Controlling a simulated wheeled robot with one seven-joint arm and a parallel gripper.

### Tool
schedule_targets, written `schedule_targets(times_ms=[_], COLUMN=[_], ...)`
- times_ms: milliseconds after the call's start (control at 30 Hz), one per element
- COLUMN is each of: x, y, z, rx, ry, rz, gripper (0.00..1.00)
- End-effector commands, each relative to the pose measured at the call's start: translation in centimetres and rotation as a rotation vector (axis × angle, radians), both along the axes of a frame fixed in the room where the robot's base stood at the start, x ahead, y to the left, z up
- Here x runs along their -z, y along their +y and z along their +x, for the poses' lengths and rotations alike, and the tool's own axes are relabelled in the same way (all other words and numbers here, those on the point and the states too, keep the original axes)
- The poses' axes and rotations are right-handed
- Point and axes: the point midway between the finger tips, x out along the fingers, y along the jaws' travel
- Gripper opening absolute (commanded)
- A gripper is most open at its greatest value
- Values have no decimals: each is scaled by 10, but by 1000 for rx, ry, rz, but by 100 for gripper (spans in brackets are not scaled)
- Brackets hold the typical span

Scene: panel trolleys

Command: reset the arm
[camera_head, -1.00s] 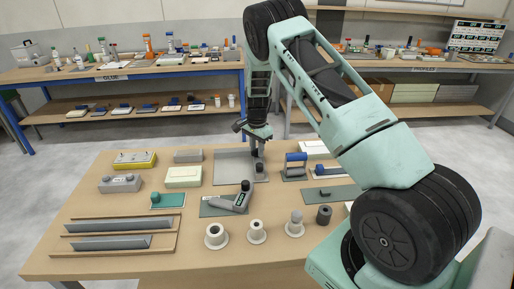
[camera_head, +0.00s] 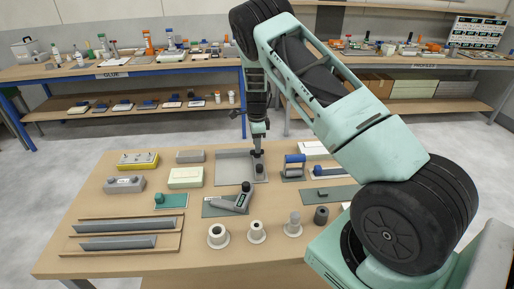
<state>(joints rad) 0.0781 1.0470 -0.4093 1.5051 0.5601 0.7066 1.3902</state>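My gripper (camera_head: 258,133) hangs from my green and black arm, at the back of the wooden table. In this view it is just above a dark-topped upright piece (camera_head: 258,152) at the right side of a grey tray (camera_head: 231,178). I cannot tell whether the two touch. The fingers are small and dark here, so their opening cannot be made out. No held object can be made out.
The table (camera_head: 100,207) carries a grey handled tool (camera_head: 237,201), a blue-handled tool (camera_head: 294,167), grey bars on a wooden board (camera_head: 117,243) and white flanged rings (camera_head: 218,236). A blue-framed bench (camera_head: 120,70) stands behind, with grey floor between.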

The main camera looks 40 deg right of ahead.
Motion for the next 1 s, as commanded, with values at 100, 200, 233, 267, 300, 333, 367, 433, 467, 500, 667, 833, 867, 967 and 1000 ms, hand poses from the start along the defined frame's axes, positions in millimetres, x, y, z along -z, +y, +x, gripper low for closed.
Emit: schedule_targets(times_ms=[100, 200, 233, 267, 300, 333, 367, 433, 467, 500, 667, 833, 867, 967, 1000], x=[-23, -35, -37, -38, -38, -38, -37, -36, -36, -36, -36, -36, -38, -51, -59], y=[0, 0, 0, 0, 0, 0, 0, 0, 0, 0, 0, 0, 6, 39, 59], z=[0, 0, 0, 0, 0, 0, 0, 0, 0, 0, 0, 0, 0, -1, -3], rx=[0, 0, 0, 0, 0, 0, 0, 0, -1, -1, -1, -1, -17, -129, -198], ry=[-1, 0, 0, 0, 0, 1, 1, 1, 1, 1, 1, 1, -1, -9, -15], rz=[-1, 0, 0, 0, 0, 1, 1, 0, 0, 0, 0, 0, 5, 35, 54], gripper=[37, 37, 37, 37, 37, 37, 37, 37, 37, 37, 37, 37, 37, 37, 37])
